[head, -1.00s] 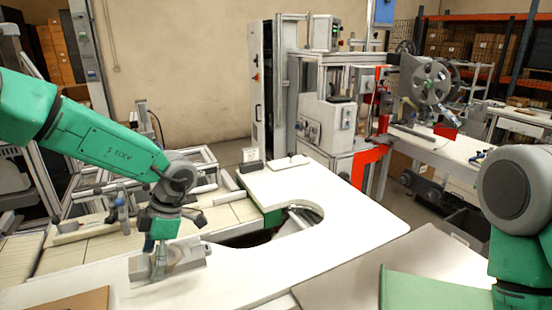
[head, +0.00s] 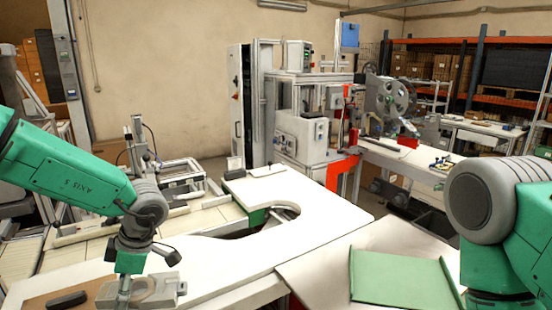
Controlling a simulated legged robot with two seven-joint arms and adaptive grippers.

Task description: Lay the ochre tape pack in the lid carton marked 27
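My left arm comes in from the left, and its gripper (head: 122,292) points down at the lower left, at the near end of the white table. A grey, blocky piece with a pale rounded top (head: 150,288) is against the gripper. I cannot tell whether it is held, or whether it is the tape pack. I cannot make out a clearly ochre tape pack. A flat brown surface (head: 40,302), partly cut off, lies at the lower left. No mark 27 is readable. My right arm shows at the right, but its gripper is out of view.
The white table (head: 225,250) with a curved cut-out is mostly bare. A dark block (head: 66,300) lies on the brown surface. A green tray-like sheet (head: 400,280) lies on a grey surface (head: 330,262) at the right. A machine (head: 310,125) stands behind.

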